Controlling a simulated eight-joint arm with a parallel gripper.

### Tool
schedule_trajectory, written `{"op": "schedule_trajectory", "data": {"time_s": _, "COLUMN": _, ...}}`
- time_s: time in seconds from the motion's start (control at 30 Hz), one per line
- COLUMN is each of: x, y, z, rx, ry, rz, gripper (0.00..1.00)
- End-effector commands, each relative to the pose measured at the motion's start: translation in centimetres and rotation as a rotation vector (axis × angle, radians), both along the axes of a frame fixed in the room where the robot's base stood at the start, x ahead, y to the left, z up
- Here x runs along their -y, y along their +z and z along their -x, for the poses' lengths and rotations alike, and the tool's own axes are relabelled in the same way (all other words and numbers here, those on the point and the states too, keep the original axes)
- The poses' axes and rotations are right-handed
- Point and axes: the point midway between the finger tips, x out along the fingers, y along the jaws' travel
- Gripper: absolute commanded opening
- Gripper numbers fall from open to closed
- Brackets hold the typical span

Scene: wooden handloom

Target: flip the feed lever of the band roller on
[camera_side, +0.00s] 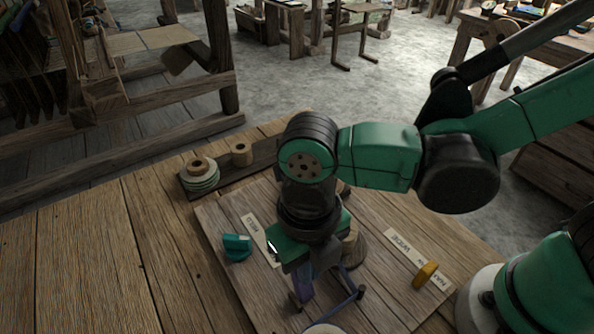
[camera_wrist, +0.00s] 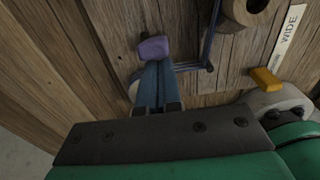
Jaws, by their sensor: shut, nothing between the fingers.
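My gripper (camera_side: 305,290) points down over the front of a wooden board (camera_side: 225,215); its fingers look shut and empty. In the wrist view the slim blue-grey fingers of my gripper (camera_wrist: 156,68) end right at a purple block (camera_wrist: 153,47). I cannot tell whether they touch it, or whether it is the feed lever's handle. A dark blue rod or band (camera_wrist: 206,45) runs beside it, with a bend at its lower end. A round wooden roller (camera_side: 356,250) stands behind my gripper, partly hidden by it; a wooden ring shows in the wrist view (camera_wrist: 248,10).
A teal knob (camera_side: 237,247) with a label strip (camera_side: 260,239) is at the board's left. A yellow lever (camera_side: 426,275) sits at the right, by a strip reading WIDE (camera_wrist: 289,36). Spools (camera_side: 200,172) stand on a dark rail behind. The table at left is clear.

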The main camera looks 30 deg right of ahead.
Motion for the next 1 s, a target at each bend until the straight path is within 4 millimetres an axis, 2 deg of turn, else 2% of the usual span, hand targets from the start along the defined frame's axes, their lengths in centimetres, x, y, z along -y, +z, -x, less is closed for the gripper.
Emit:
{"op": "schedule_trajectory", "data": {"time_s": 0.47, "x": 0.0, "y": 1.5, "z": 0.0, "rx": 0.000, "ry": 0.000, "rz": 0.000, "gripper": 0.00}}
{"op": "schedule_trajectory", "data": {"time_s": 0.77, "x": 0.0, "y": 1.6, "z": 0.0, "rx": 0.000, "ry": 0.000, "rz": 0.000, "gripper": 0.00}}
{"op": "schedule_trajectory", "data": {"time_s": 0.87, "x": 0.0, "y": 1.9, "z": -0.2, "rx": 0.000, "ry": 0.000, "rz": 0.000, "gripper": 0.00}}
{"op": "schedule_trajectory", "data": {"time_s": 1.0, "x": 0.0, "y": 3.2, "z": -1.1, "rx": 0.000, "ry": -0.002, "rz": 0.000, "gripper": 0.00}}
